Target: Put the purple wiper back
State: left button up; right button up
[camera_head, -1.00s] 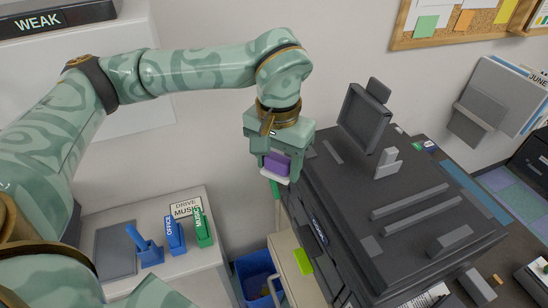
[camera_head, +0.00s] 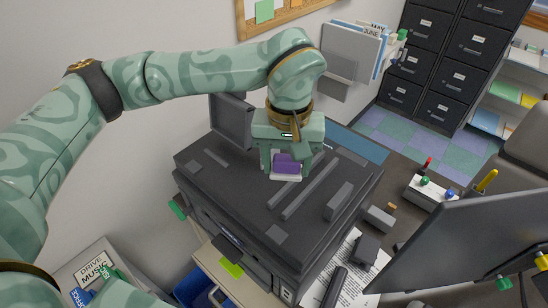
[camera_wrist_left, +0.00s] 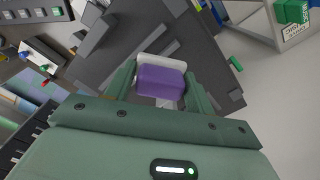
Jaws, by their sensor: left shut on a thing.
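The purple wiper (camera_head: 287,163) is a small purple block with a white pad on its lower side. My left gripper (camera_head: 288,170) is shut on it and holds it in front of the dark grey copier's top (camera_head: 240,185); I cannot tell whether the pad touches the copier. In the left wrist view the wiper (camera_wrist_left: 161,82) sits between the two green fingers, with its white edge beyond the purple part. My right gripper is not in view.
A monitor (camera_head: 470,235) stands at the right front. A desk phone (camera_head: 366,248), a paper and a pen holder (camera_head: 430,192) lie right of the copier. A blue bin (camera_head: 195,287) is below left. Filing cabinets (camera_head: 465,50) stand at the back right.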

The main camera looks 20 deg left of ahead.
pick_arm(q)
jog(key=shift+w+d+n, duration=0.2)
jog(key=shift+w+n, duration=0.05)
jog(key=shift+n, duration=0.05)
jog(key=shift+s+n, duration=0.1)
jog(key=shift+n, duration=0.2)
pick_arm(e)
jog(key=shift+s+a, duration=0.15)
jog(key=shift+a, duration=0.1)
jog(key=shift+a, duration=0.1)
pick_arm(q)
notch_tip(320, 180, down, 7)
jog(key=b, duration=0.4)
jog(key=shift+r, duration=0.15)
jog(key=shift+f+b, duration=0.5)
jog(key=shift+f, duration=0.15)
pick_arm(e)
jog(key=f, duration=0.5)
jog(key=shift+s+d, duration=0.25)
pick_arm(q)
jog(key=shift+f, duration=0.35)
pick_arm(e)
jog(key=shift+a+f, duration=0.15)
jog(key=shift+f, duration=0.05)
